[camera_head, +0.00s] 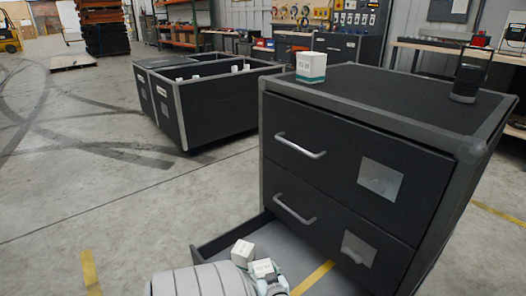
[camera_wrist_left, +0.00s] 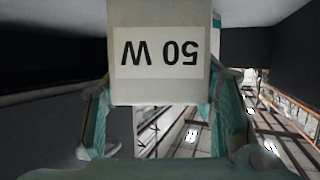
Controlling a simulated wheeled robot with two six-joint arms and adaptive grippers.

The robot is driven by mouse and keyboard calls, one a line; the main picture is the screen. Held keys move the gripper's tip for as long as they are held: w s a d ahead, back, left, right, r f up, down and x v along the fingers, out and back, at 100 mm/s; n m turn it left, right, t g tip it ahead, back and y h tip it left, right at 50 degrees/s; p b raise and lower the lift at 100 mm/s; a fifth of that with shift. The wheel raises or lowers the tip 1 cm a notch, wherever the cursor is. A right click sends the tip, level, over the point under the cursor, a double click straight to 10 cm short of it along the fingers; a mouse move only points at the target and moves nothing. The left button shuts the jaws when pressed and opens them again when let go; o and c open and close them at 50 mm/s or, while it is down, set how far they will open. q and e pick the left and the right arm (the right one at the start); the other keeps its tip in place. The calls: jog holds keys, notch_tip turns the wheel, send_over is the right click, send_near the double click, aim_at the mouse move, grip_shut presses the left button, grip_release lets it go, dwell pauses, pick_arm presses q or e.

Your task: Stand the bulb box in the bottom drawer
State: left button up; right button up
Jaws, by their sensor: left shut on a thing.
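A white bulb box (camera_wrist_left: 158,50) marked "50 W", upside down in the left wrist view, sits between the teal fingers of my left gripper (camera_wrist_left: 165,120). In the head view my left gripper (camera_head: 266,276) reaches low into the open bottom drawer (camera_head: 228,236). It is shut on the labelled box (camera_head: 262,267), partly hidden by the gripper. I cannot tell whether the held box touches the drawer floor. My right gripper is not in view.
The black cabinet (camera_head: 345,135) has two closed drawers above the open one. On its top stand a white and teal box (camera_head: 311,67) and a dark lantern-like object (camera_head: 467,80). Black totes (camera_head: 215,100) stand behind left. The floor at left is clear.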

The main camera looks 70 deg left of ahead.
pick_arm(q)
jog(key=shift+f, duration=0.4)
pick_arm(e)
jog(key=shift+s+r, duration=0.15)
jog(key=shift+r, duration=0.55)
pick_arm(q)
jog(key=o, duration=1.2)
jog(key=shift+o, duration=0.2)
jog(key=shift+r, duration=0.1)
jog(key=p+v, duration=0.4)
jog(key=v, duration=0.8)
jog(key=shift+p, duration=0.3)
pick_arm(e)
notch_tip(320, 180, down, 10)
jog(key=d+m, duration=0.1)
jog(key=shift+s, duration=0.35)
